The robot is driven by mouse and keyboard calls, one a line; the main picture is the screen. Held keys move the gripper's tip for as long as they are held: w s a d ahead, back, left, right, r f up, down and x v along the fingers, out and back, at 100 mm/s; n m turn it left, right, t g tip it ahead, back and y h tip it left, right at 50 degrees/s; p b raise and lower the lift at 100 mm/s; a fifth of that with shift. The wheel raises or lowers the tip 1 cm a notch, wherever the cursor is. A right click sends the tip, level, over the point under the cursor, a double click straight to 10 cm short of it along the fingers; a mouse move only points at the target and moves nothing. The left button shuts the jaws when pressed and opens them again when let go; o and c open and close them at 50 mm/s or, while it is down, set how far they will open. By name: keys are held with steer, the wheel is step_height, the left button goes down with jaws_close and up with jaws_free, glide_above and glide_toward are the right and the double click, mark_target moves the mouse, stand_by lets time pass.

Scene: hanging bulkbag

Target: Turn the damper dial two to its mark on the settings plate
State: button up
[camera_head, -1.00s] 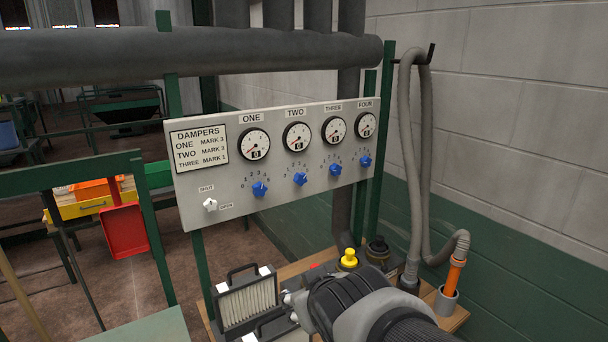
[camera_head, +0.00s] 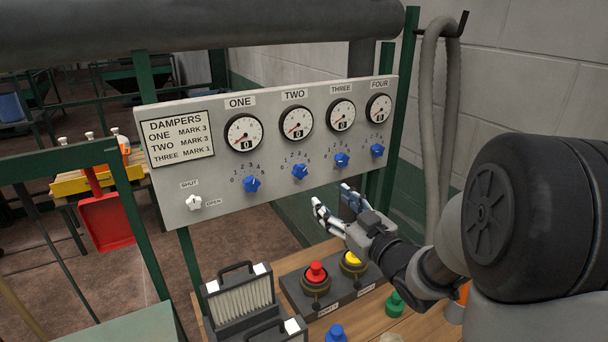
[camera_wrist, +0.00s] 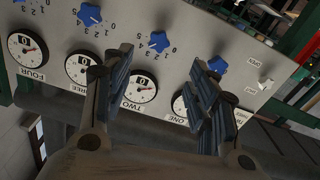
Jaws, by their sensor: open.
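Damper dial two is a blue knob (camera_head: 299,171) on the grey panel, under the gauge marked TWO (camera_head: 296,124), whose counter appears to read 0. Its exact pointer direction is too small to tell. The settings plate (camera_head: 177,140) at the panel's left reads TWO MARK 3. My gripper (camera_head: 332,196) is open and empty, in front of the panel, below and right of dial two and apart from it. In the wrist view, dial two (camera_wrist: 159,41) shows upside down between the two fingers (camera_wrist: 162,62), beyond their tips.
Similar blue dials one (camera_head: 251,184), three (camera_head: 341,159) and four (camera_head: 377,150) flank it. A white shut/open switch (camera_head: 194,202) sits lower left. Red (camera_head: 316,272) and yellow (camera_head: 353,259) buttons and a filter case (camera_head: 240,300) stand on the bench below. A grey hose (camera_head: 437,110) hangs right.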

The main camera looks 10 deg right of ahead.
mark_target(303, 174)
steer(key=x, duration=1.4)
steer(key=shift+w+a+f, duration=0.1)
steer(key=shift+w, duration=0.3)
steer(key=shift+c, duration=0.3)
steer(key=c, duration=1)
steer(key=shift+b, duration=0.7)
steer(key=n+b, duration=0.3)
steer(key=b, duration=0.1)
steer(key=shift+f+n, duration=0.15)
steer(key=shift+n, duration=0.15)
steer(key=shift+n+b, duration=1.1)
steer(key=shift+b, duration=0.25)
